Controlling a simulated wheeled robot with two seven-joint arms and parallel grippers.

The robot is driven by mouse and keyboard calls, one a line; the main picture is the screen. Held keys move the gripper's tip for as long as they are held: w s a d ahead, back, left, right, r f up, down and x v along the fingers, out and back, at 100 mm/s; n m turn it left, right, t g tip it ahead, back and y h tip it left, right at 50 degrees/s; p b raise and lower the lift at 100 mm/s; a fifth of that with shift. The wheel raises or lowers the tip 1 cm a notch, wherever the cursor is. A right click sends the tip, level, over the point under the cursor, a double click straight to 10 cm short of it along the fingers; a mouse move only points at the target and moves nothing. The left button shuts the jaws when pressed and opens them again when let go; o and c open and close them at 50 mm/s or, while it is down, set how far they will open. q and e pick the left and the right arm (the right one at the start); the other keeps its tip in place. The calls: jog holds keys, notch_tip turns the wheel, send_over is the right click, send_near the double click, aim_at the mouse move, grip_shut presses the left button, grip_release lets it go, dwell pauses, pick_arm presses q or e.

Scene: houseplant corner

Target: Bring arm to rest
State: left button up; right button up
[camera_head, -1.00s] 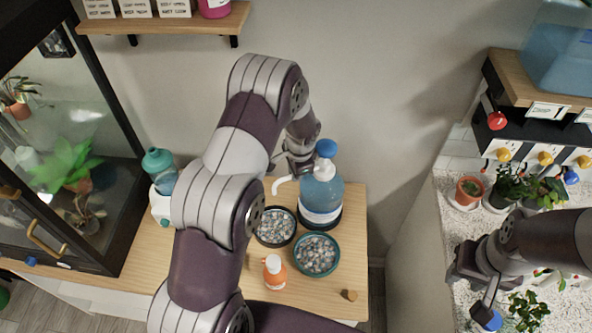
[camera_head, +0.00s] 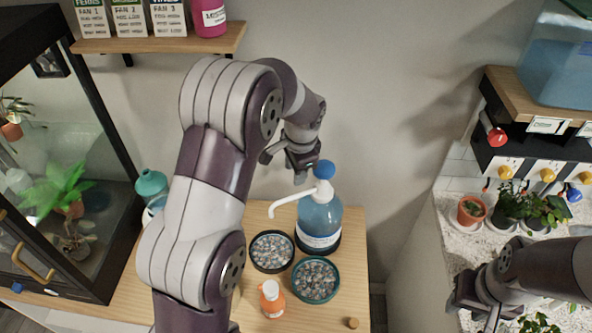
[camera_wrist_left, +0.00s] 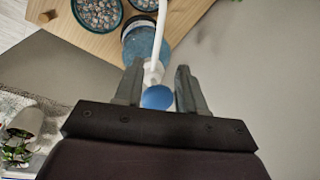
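My left gripper (camera_head: 291,160) is raised above and a little left of the blue pump bottle (camera_head: 320,220) in the head view. In the left wrist view its two fingers (camera_wrist_left: 160,88) are apart, with the bottle's blue pump top (camera_wrist_left: 157,97) seen beyond the gap and nothing held between them. The bottle stands upright on the wooden table, its white spout pointing left. My right gripper (camera_head: 470,305) hangs low over the speckled counter at the right. Its fingertips are too unclear to judge.
Two bowls of pebbles (camera_head: 271,251) (camera_head: 316,280) and an orange bottle (camera_head: 271,299) stand on the table (camera_head: 347,260). A glass terrarium (camera_head: 62,150) is at the left, a wall shelf (camera_head: 160,43) above. Potted plants (camera_head: 471,211) line the counter (camera_head: 450,243) at right.

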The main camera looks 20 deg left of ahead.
pick_arm(q)
jog(key=shift+r, duration=0.55)
jog(key=s+d+f+n+b, duration=0.1)
jog(key=s+f+n+b, duration=0.1)
jog(key=s, duration=0.8)
jog(key=s+d+f+n+h+b, duration=0.1)
jog(key=s+d+f+n+b, duration=0.1)
jog(key=s+n, duration=0.4)
jog(key=s+f+b, duration=0.1)
jog(key=s+f, duration=0.1)
jog(key=s, duration=0.2)
jog(key=shift+d+f+n+h, duration=0.15)
jog(key=shift+f+n+h, duration=0.15)
jog(key=shift+n, duration=0.1)
jog(key=shift+s, duration=0.2)
jog(key=shift+w, duration=0.15)
